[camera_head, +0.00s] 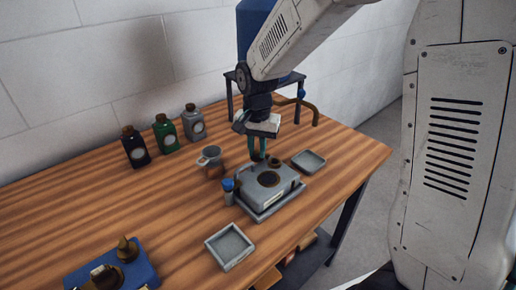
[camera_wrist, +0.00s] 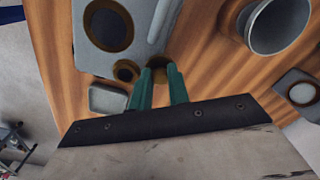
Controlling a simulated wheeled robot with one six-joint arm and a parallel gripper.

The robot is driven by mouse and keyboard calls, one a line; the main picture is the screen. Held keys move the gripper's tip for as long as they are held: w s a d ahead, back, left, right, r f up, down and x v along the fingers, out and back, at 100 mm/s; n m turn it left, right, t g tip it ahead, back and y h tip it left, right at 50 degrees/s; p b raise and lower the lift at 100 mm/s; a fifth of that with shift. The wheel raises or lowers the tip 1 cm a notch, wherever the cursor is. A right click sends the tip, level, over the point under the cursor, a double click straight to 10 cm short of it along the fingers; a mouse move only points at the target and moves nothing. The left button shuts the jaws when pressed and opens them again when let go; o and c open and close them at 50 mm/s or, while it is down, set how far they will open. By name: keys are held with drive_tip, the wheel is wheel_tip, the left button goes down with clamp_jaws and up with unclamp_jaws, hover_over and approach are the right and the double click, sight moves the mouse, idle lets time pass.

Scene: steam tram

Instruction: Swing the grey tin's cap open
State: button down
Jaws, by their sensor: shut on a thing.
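The grey tin (camera_head: 250,187) lies flat on a grey base on the wooden bench, with a dark round patch on its top. In the wrist view the tin (camera_wrist: 90,55) is at upper left, with a small brown ring (camera_wrist: 125,72) near its edge. My gripper (camera_head: 260,155) points down at the tin's back edge. In the wrist view its teal fingers (camera_wrist: 160,72) are shut on the brown round cap (camera_wrist: 158,61), beside the ring. The fingers partly hide the cap, and its exact angle is hard to tell.
A grey mug (camera_head: 209,157) stands close behind left. Black (camera_head: 135,147), green (camera_head: 166,135) and grey (camera_head: 193,124) bottles stand near the wall. A small blue-topped item (camera_head: 229,190) and shallow trays (camera_head: 229,246) (camera_head: 309,161) flank the tin. A blue tin (camera_head: 112,270) lies front left.

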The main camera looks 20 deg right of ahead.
sight(257, 151)
idle(0.4)
drive_tip(key=c, duration=1.3)
unclamp_jaws()
drive_tip(key=shift+r, duration=0.1)
wheel_tip(257, 151, up, 8)
drive_tip(key=shift+f, duration=0.15)
